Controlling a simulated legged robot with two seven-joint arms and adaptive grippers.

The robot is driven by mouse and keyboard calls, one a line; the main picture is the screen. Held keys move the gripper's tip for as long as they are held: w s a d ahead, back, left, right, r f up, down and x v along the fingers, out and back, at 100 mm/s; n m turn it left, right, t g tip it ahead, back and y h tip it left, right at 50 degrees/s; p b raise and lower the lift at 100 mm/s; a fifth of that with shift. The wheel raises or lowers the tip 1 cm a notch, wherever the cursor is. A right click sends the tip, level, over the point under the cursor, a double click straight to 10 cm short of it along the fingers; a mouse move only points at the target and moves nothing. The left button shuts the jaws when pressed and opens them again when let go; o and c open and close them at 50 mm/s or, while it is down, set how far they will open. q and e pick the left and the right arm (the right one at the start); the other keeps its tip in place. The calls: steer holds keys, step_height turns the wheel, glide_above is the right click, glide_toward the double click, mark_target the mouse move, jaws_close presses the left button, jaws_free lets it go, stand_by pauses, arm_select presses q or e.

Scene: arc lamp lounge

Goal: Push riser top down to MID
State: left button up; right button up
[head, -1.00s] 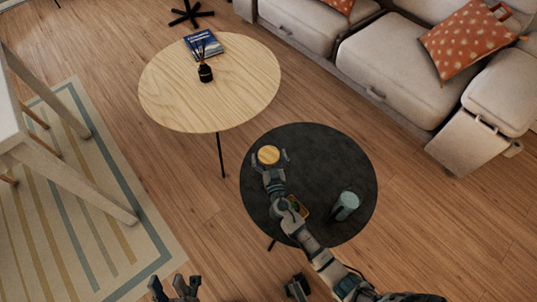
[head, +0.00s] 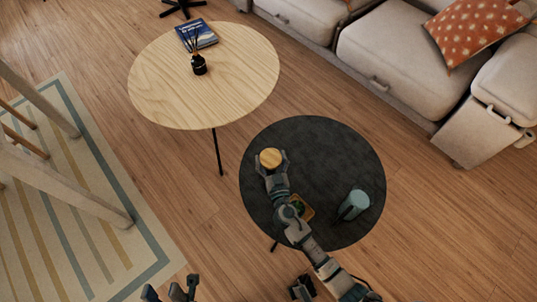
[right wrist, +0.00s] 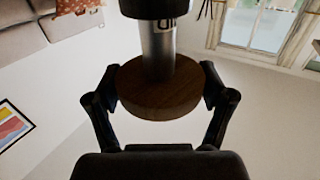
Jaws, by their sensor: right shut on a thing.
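The riser top (head: 270,158) is a round wooden disc near the left edge of the dark round table (head: 335,150). In the right wrist view it is a brown disc (right wrist: 160,92) on a metal column (right wrist: 158,48); that picture appears upside down, with the dark base (right wrist: 155,8) at the top. Partial dark lettering shows on the column, not readable. My right gripper (head: 272,163) is shut on the disc, a finger at each side. My left gripper (head: 172,290) is open and empty at the bottom edge, away from the riser.
A small tray (head: 307,213) lies partly hidden beside my right arm. A pale wooden table (head: 235,85) holds a book (head: 200,36) and a dark reed bottle (head: 199,66). A sofa (head: 390,55) stands at upper right.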

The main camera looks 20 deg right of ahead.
steer(key=o, duration=1.6)
steer(key=shift+r, duration=0.15)
steer(key=shift+s, duration=0.1)
steer(key=shift+s+a, duration=0.1)
steer(key=shift+s, duration=0.25)
steer(key=s, duration=0.3)
steer(key=s+a, duration=0.1)
steer(key=s, duration=0.3)
steer(key=s+a, duration=0.1)
steer(key=s, duration=0.2)
steer(key=shift+s, duration=0.4)
